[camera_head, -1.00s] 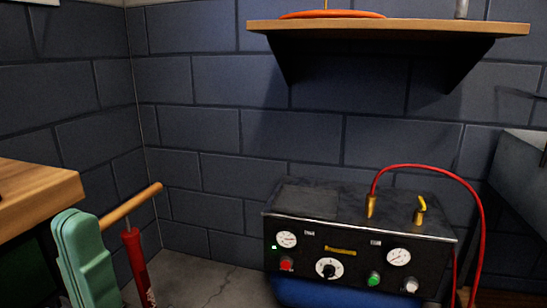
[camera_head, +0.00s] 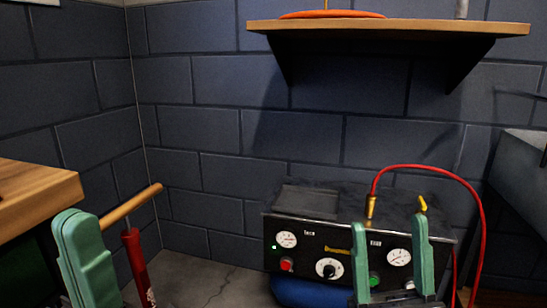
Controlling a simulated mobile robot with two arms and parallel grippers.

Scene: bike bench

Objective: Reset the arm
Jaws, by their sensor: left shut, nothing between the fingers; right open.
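My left gripper (camera_head: 85,262) is at the lower left, its green fingers closed together with nothing between them. It is in front of a red hand pump with a wooden handle (camera_head: 132,206), and I cannot tell how far apart they are. My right gripper (camera_head: 391,258) is at the lower right, its two green fingers upright and spread apart with nothing held. It is in front of the black compressor (camera_head: 320,228) and hides part of its front panel, including part of the area around the green button (camera_head: 375,281).
A red hose (camera_head: 478,215) arches from the compressor's brass fitting to the floor at right. A wooden bench corner (camera_head: 38,196) is at left. A wall shelf (camera_head: 440,28) holds an orange disc (camera_head: 332,14). A grey basin-like edge (camera_head: 523,165) is at right. Cracked floor (camera_head: 205,275) lies between.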

